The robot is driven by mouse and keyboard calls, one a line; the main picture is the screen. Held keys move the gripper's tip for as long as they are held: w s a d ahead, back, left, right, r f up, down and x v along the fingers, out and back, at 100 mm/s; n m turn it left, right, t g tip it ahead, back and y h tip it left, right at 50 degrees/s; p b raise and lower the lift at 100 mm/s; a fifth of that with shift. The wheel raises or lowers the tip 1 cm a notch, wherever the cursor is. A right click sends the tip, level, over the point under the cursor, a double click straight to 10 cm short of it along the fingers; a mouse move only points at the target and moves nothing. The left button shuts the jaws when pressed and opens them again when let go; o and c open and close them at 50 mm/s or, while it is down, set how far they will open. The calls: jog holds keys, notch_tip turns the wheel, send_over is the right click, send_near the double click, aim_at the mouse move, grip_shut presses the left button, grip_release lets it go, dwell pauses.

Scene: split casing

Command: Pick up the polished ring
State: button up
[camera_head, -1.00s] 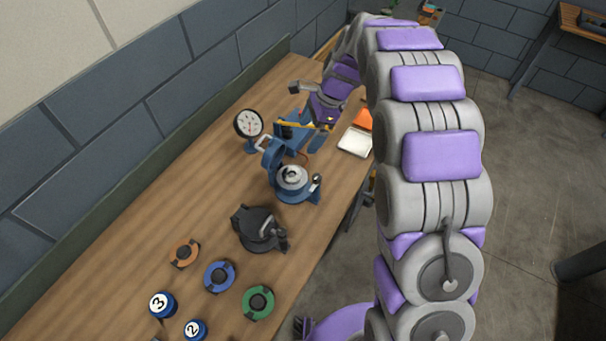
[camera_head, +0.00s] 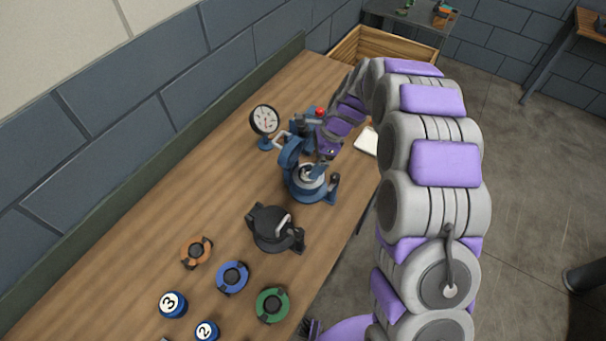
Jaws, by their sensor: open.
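The blue split casing (camera_head: 308,190) stands open on the workbench, its hinged upper half tipped up on the left. A shiny round metal part that looks like the polished ring (camera_head: 306,173) sits in its lower half, partly covered by my gripper. My gripper (camera_head: 319,172) reaches down from the upper right over the casing. It is open, with its fingertips at or just above the metal part. I cannot tell whether they touch it.
A dial gauge (camera_head: 265,121) stands behind the casing, beside a blue device with a red knob (camera_head: 319,112). A closed black casing (camera_head: 273,229) is nearer. Orange (camera_head: 197,253), blue (camera_head: 233,277) and green (camera_head: 272,305) rings lie in front. A white tray (camera_head: 367,141) is at the right edge.

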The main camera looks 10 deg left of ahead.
aim_at(306, 173)
jog(key=shift+d+f, duration=0.15)
jog(key=shift+d, duration=0.15)
jog(key=shift+s+d+f+b, duration=0.1)
jog(key=shift+d+f+b, duration=0.25)
jog(key=shift+d+f, duration=0.55)
jog(key=a+f, duration=0.2)
jog(key=f, duration=0.1)
jog(key=shift+a+b, duration=0.3)
jog(key=shift+b, duration=0.05)
jog(key=shift+s+a, duration=0.1)
jog(key=shift+a, duration=0.25)
jog(key=shift+d, duration=0.4)
jog(key=c, duration=1.3)
